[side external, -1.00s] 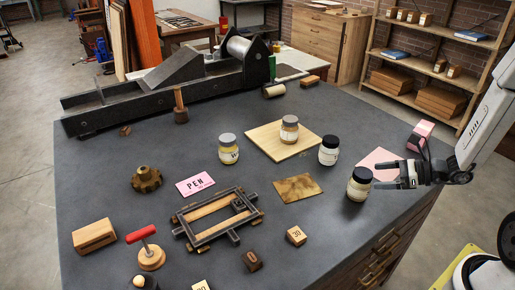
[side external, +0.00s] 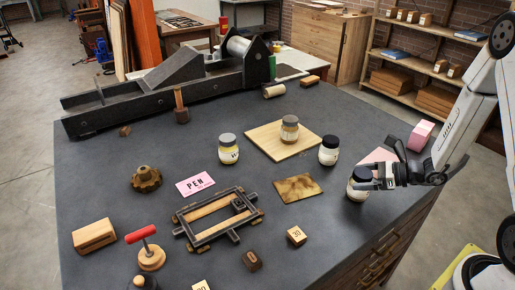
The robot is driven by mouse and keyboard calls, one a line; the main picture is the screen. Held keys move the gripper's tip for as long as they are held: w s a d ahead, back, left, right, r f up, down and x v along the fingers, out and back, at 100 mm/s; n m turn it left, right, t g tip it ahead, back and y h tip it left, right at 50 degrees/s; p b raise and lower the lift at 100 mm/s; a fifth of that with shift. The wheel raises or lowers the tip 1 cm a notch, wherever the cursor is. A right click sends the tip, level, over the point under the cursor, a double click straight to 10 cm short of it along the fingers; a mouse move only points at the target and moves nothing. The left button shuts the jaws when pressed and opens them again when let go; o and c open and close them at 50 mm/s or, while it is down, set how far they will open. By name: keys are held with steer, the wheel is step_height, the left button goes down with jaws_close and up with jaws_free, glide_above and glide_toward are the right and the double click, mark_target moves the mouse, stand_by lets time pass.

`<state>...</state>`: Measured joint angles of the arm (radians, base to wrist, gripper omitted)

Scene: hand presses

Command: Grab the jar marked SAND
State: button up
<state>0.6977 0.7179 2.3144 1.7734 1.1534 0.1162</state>
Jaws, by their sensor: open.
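Several lidded glass jars stand upright on the dark table. One with a black lid (side external: 358,187) is near the right edge, its label too small to read. Another black-lidded jar (side external: 328,151) stands behind it. A grey-lidded jar (side external: 229,150) is further left, and another jar (side external: 289,129) stands on a wooden board (side external: 265,138). I cannot read SAND on any of them. My gripper (side external: 368,178) is open, its fingers reaching left across the upper part of the right-hand jar. I cannot tell whether the fingers straddle or touch it.
A pink block (side external: 420,135) and a pink sheet (side external: 379,157) lie behind my gripper. A long press (side external: 160,90) fills the back.

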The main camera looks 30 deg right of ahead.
stand_by(0.4)
jaws_close()
steer(key=shift+r, duration=0.2)
steer(key=shift+r, duration=4.8)
